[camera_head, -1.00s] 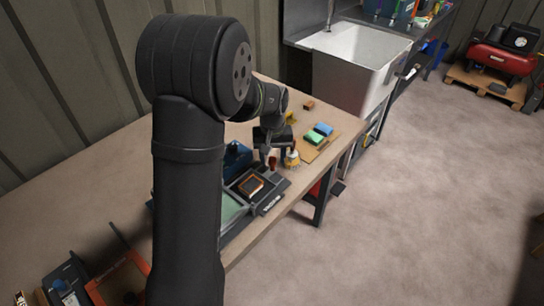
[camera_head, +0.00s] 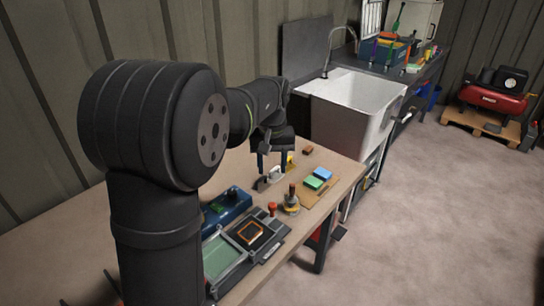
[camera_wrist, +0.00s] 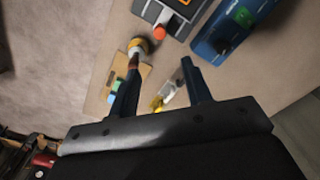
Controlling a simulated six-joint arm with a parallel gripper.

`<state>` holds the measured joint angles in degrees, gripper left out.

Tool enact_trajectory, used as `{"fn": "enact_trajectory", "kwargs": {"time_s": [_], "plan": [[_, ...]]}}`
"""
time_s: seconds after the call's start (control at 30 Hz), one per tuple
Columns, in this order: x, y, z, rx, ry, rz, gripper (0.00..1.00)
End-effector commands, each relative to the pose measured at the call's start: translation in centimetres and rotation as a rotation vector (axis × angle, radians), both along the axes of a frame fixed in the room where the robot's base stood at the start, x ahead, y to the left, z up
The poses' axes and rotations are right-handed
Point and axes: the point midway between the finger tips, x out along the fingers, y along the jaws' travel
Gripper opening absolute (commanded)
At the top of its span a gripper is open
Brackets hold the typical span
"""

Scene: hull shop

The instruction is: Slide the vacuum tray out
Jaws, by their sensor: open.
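A low grey and black unit (camera_head: 262,250) lies on the bench, with a pale green panel (camera_head: 223,260) at its left and an orange-rimmed square (camera_head: 250,232) on its dark top. This appears to be the unit with the vacuum tray; I cannot make out a separate tray edge. Part of the unit (camera_wrist: 170,14) shows at the top of the wrist view. My gripper (camera_head: 272,166) is open and empty, pointing down over the bench, beyond the unit and apart from it. In the wrist view its fingers (camera_wrist: 160,68) are spread wide.
A blue device (camera_head: 226,207) stands beside the unit. An orange-red knob (camera_head: 272,208), a brown-handled tool (camera_head: 291,200) and a board with green and blue blocks (camera_head: 314,182) are close by. A pale-handled item (camera_head: 270,178) lies under my gripper. A sink (camera_head: 355,105) stands beyond the bench.

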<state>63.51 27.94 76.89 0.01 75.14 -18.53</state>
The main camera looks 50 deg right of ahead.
Motion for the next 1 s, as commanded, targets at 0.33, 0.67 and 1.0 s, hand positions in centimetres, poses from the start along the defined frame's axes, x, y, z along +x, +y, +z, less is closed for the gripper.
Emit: {"fn": "enact_trajectory", "kwargs": {"time_s": [0.33, 0.67, 1.0], "plan": [[0.0, 0.0, 2.7, 0.0, 0.0, 0.0, 0.45], [0.0, 0.0, 2.7, 0.0, 0.0, 0.0, 0.45], [0.0, 0.0, 2.0, 0.003, 0.001, 0.0, 0.45]]}}
